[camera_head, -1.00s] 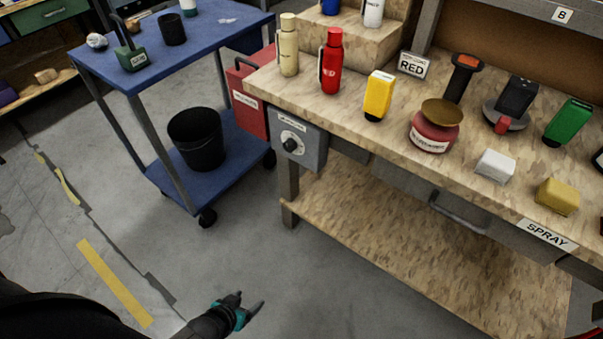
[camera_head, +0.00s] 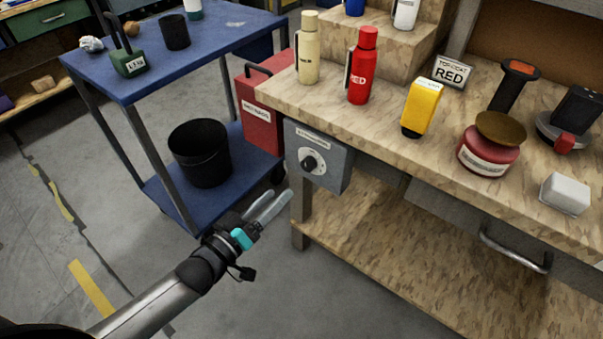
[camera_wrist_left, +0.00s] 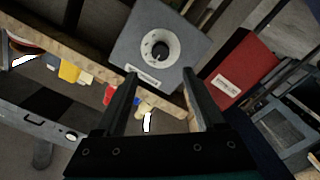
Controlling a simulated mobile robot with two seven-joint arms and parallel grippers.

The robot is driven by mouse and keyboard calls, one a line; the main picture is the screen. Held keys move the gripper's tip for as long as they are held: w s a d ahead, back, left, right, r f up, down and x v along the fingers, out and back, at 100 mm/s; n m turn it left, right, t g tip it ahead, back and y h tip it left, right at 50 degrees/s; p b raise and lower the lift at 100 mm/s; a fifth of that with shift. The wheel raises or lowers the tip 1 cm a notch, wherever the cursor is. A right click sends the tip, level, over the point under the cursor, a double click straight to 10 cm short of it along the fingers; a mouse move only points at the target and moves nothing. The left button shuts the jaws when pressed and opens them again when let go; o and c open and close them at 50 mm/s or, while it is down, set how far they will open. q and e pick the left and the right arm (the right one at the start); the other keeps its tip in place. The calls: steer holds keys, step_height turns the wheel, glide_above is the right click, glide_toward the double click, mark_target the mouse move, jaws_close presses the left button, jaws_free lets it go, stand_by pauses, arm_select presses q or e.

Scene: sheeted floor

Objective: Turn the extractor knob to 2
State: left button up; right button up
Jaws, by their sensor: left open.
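The extractor control is a grey box (camera_head: 330,172) fixed under the left corner of the workbench, with a black knob (camera_head: 308,163) on a pale round dial. The dial's numbers are too small to read. My left gripper (camera_head: 274,202) is open and empty, below and left of the box, apart from the knob. In the left wrist view the black knob (camera_wrist_left: 160,49) and its dial lie beyond the two open fingers (camera_wrist_left: 162,85), and the box appears upside down. My right gripper is not in view.
A red metal box (camera_head: 262,115) stands left of the control box. A blue cart (camera_head: 130,80) with a black bin (camera_head: 200,155) is further left. Bottles and a yellow sprayer (camera_head: 420,105) stand on the workbench top (camera_head: 385,140). A lower shelf (camera_head: 400,270) lies below.

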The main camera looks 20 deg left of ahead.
mark_target(306, 167)
arm_select(q)
steer(key=b+x, duration=0.2)
steer(key=x, duration=0.6)
steer(key=shift+w+f+b, duration=0.1)
steer(key=shift+f+b, duration=0.05)
steer(key=shift+b, duration=0.2)
steer(key=shift+b+x, duration=0.3)
steer(key=shift+x, duration=0.65)
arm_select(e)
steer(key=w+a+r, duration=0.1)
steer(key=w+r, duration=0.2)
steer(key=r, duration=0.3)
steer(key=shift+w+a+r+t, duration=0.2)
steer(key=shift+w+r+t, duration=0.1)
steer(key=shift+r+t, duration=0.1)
arm_select(q)
jaws_close()
